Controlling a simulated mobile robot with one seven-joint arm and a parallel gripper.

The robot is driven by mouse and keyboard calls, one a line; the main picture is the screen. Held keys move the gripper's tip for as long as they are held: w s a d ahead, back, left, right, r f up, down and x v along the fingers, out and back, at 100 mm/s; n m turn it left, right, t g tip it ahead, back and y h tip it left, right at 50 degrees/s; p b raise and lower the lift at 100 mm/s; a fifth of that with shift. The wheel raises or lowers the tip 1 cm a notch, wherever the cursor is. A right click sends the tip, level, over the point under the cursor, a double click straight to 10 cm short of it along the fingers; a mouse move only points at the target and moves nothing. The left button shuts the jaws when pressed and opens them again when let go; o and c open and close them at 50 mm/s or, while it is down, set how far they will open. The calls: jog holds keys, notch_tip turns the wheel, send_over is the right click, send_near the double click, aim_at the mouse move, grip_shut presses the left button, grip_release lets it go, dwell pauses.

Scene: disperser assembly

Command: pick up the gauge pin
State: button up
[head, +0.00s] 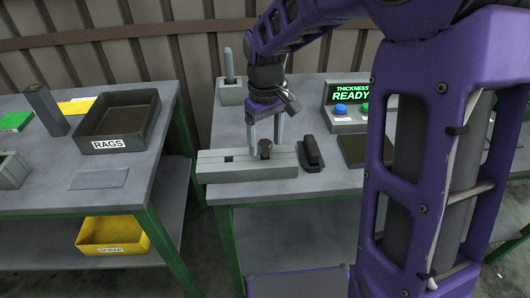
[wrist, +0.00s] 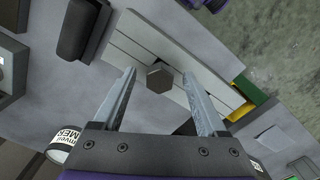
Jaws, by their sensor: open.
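A dark piece with a six-sided head, which appears to be the gauge pin (head: 265,146), stands at the long grey slotted block (head: 220,168) near the table's front edge. In the wrist view, the pin's head (wrist: 159,77) lies between my fingertips, with the grey block (wrist: 150,38) behind it. My gripper (head: 264,151) points down, open, with one finger on each side of the head. In the wrist view, my gripper (wrist: 159,73) shows gaps between both fingers and the head. The pin's lower part is hidden.
A dark rounded block (head: 311,152) stands close right of the slotted block. A grey holder with an upright rod (head: 229,66) is behind left. The "THICKNESS READY" display (head: 350,92) is at the back right. A left table holds the RAGS tray (head: 107,146).

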jog(key=shift+f, duration=0.55)
grip_shut()
